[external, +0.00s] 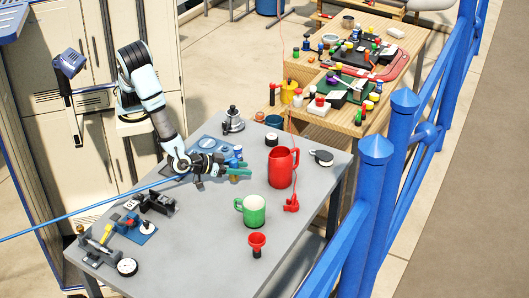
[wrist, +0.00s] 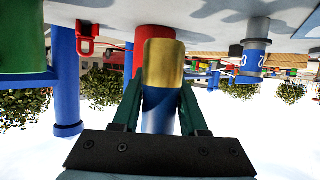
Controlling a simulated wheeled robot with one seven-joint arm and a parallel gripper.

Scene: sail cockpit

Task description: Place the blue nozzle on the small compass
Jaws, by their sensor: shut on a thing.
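My gripper (external: 238,172) is over the middle of the grey table, its green fingers pointing right. In the wrist view its fingers (wrist: 160,112) are shut on the blue nozzle (wrist: 158,105), which has a blue body and a brass-coloured end. In the external view I cannot clearly make out the nozzle between the fingers. I cannot tell surely which thing is the small compass: a small round black piece with a pale top (external: 272,139) lies behind the red pitcher, a black-and-white round piece (external: 321,157) lies to its right, and a white-faced dial (external: 127,266) lies at the front left.
The red pitcher (external: 283,167) stands just right of my gripper. A green mug (external: 251,210), a red funnel (external: 257,245) and a red shackle-like piece (external: 291,203) are nearby. A metal fitting (external: 232,121) stands behind. The table's front middle is clear.

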